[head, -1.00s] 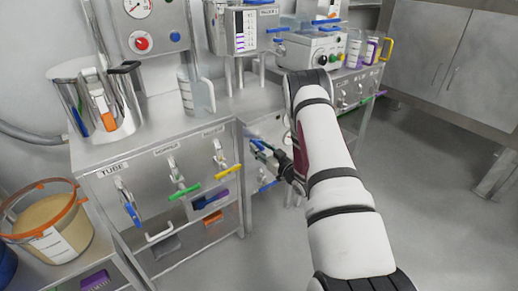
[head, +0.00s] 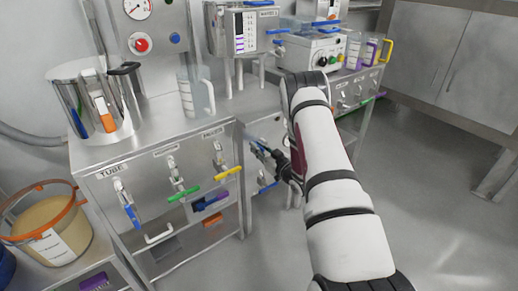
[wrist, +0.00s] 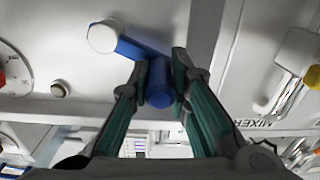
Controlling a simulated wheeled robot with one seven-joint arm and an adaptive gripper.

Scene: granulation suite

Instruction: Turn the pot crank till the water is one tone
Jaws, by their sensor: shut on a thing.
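My gripper (wrist: 158,75) is shut on the blue crank grip (wrist: 160,88), with one teal finger on each side of it in the wrist view. A blue crank arm (wrist: 140,48) runs from the grip to a round white hub (wrist: 103,37) on a pale panel. In the head view my gripper (head: 268,153) is at the cabinet front beyond the near cabinet, and the crank is largely hidden there. A steel pot (head: 85,90) stands on the near cabinet at the left. The water's tone cannot be seen.
The near steel cabinet (head: 120,205) carries blue, green and yellow valve handles on its front. A clear jug (head: 197,92) stands on top. A tan-filled tub (head: 45,222) stands at lower left. Open floor (head: 440,200) lies to the right of my arm.

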